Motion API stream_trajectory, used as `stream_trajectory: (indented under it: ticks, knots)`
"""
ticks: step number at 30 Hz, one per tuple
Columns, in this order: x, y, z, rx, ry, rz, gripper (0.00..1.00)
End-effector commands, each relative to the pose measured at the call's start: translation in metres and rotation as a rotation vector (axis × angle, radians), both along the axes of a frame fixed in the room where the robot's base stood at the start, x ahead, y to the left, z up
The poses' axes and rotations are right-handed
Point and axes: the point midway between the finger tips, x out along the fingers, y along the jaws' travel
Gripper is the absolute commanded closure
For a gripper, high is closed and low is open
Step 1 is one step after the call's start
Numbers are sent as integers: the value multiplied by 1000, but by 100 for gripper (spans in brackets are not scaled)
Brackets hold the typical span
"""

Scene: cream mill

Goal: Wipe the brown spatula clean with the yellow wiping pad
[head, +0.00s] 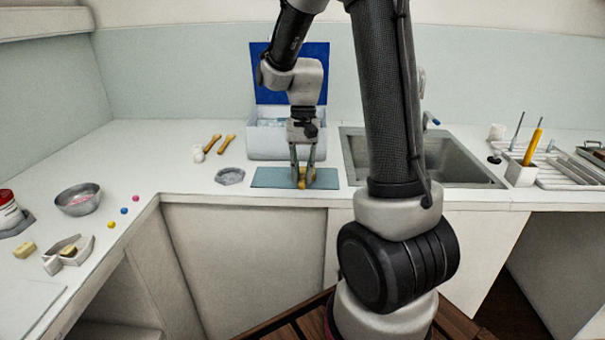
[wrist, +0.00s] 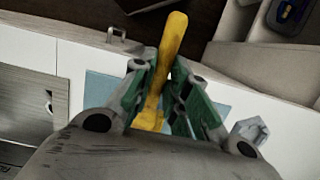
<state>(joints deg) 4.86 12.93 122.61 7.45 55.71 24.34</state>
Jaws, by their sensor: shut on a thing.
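My gripper (head: 304,180) is low over the blue-grey mat (head: 268,177) at the counter's front edge and is shut on a yellow long tool (head: 301,184). No plainly brown spatula shows; two yellow-brown tools (head: 212,143) (head: 227,143) lie at the back left. A yellowish block (head: 25,250) lies at far left, and another (head: 68,251) sits in a white holder; which is the wiping pad is unclear.
A grey dish (head: 229,176) is left of the mat. A blue-lidded white box (head: 265,143) stands behind it. The sink (head: 440,165) is at right, with a white caddy (head: 520,173) and drying rack (head: 570,173) beyond. A metal bowl (head: 78,200) and small balls are at left.

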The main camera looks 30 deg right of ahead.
Motion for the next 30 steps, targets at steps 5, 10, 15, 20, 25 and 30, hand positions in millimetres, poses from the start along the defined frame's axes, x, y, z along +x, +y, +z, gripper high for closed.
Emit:
stream_trajectory:
  ticks: [5, 10, 15, 20, 25, 30]
  knots:
    - [0, 0, 0, 1, 1, 0, 100]
    - [-7, 4, 0, 1, 1, 0, 100]
    - [-12, 8, 1, 0, 1, -1, 100]
    - [-10, 6, 1, 0, 0, -1, 100]
    - [-3, 2, 0, 0, 1, -1, 100]
    - [1, -1, 0, 0, 0, 0, 100]
